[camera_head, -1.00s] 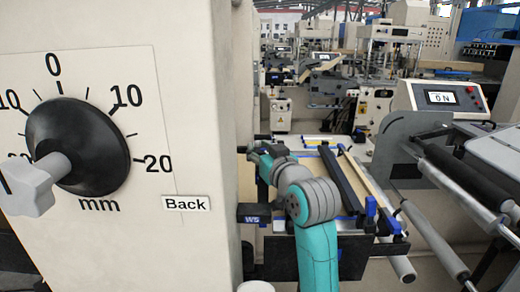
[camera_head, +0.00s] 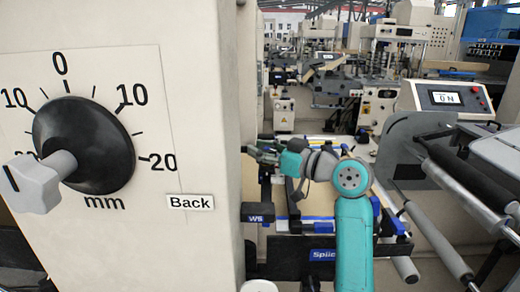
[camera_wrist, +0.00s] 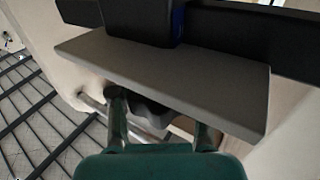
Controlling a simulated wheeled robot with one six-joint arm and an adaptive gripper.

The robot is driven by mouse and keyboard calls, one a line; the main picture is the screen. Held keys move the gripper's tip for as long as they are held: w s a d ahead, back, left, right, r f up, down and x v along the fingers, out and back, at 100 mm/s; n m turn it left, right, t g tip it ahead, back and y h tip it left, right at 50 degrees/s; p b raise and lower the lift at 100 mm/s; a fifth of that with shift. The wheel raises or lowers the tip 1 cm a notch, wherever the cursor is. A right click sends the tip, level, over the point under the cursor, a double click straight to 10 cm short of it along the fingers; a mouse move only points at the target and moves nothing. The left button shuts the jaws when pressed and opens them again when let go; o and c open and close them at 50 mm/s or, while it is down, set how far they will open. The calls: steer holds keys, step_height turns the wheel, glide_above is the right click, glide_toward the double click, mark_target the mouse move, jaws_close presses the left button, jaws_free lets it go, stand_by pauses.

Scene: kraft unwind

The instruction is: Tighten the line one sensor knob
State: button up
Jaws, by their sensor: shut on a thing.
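My gripper (camera_head: 264,150) reaches left to the side of the pale machine column (camera_head: 205,100) in the head view. In the wrist view its two fingers (camera_wrist: 160,120) stand on either side of a dark, rounded knob (camera_wrist: 152,108) under a grey plate (camera_wrist: 165,75), and they are shut on it. The plate hides the knob's upper part. In the head view the knob cannot be made out behind the gripper. I cannot read any label naming it as the line one sensor knob.
A large black dial (camera_head: 108,150) with a grey lobed handle (camera_head: 35,183) is on the column's front, apart from my gripper. A "Back" label (camera_head: 191,202) is beside it. A dark bracket marked W5 (camera_head: 257,213) is below my gripper. Rollers (camera_head: 455,175) are at the right.

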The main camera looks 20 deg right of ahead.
mark_target(262, 146)
steer(key=shift+o, duration=0.3)
steer(key=shift+d+f+n+g+y, duration=0.3)
steer(key=shift+n+g+y, duration=0.2)
steer(key=shift+y, duration=0.1)
steer(key=o, duration=1.1)
steer(key=shift+w, duration=0.1)
steer(key=shift+c, duration=0.2)
steer(key=shift+a+r, duration=0.15)
steer(key=shift+r, duration=0.05)
steer(key=shift+r, duration=0.3)
step_height(262, 146, up, 9)
steer(key=shift+r, duration=0.1)
